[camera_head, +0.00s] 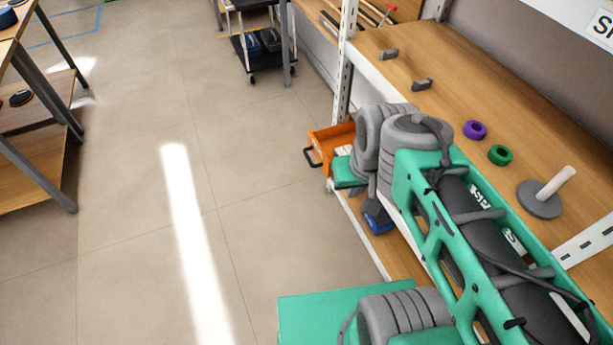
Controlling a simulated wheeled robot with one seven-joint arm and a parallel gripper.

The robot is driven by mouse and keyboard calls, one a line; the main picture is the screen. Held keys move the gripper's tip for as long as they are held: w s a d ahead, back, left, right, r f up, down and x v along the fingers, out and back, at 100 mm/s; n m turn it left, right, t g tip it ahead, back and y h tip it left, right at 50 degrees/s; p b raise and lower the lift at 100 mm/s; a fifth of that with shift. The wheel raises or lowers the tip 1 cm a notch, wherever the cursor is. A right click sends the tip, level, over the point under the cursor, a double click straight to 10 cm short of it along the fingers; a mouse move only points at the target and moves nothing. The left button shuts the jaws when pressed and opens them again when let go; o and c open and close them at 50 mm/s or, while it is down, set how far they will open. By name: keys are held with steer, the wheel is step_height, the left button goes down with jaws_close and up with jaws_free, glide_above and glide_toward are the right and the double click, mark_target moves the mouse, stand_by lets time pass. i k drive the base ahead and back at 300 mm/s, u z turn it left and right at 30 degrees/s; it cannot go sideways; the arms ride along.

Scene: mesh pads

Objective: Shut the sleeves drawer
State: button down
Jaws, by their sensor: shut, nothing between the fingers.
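An orange drawer (322,146) stands pulled out at the left side of the wooden workbench, below its top. Its dark handle (310,157) faces left, toward the open floor. Something pale lies inside the drawer or just at its right; I cannot tell which. No label on the drawer is readable, so I cannot confirm it is the sleeves drawer. My green and grey arm covers the drawer's right side. A green part of my arm is close beside the drawer; contact cannot be told. My gripper's fingers do not show; they are out of sight behind the arm.
The workbench top (455,85) holds a purple ring (475,130), a green ring (500,155), a grey peg stand (540,198) and two grey brackets. A white post (344,60) rises behind the drawer. Another table (40,150) stands at far left. Floor between is clear.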

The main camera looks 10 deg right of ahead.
mark_target(323, 143)
steer(key=u, duration=0.95)
steer(key=i, duration=0.7)
steer(key=u, duration=1.05)
